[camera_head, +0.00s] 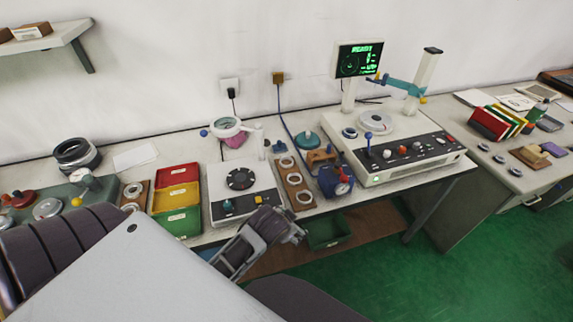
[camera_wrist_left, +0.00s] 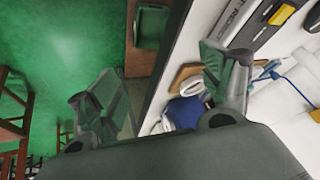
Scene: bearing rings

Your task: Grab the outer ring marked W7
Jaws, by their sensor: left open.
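A wooden board (camera_head: 281,185) on the bench carries a column of three pale rings: a back ring (camera_head: 287,162), a middle ring (camera_head: 294,178) and a front ring (camera_head: 305,197). Another pale ring (camera_head: 133,190) lies on a separate wooden board at the left. No W7 mark is readable on any of them. My left gripper (camera_head: 292,236) is in front of the bench edge, near the front ring but apart from it. My right gripper is not seen.
A blue device (camera_head: 335,182) stands right of the ring board. A white machine with a dark disc (camera_head: 241,179) stands left of it, beyond it red, yellow and green trays (camera_head: 178,197). A large control unit (camera_head: 415,150) fills the bench's right. A green bin (camera_head: 327,232) sits below.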

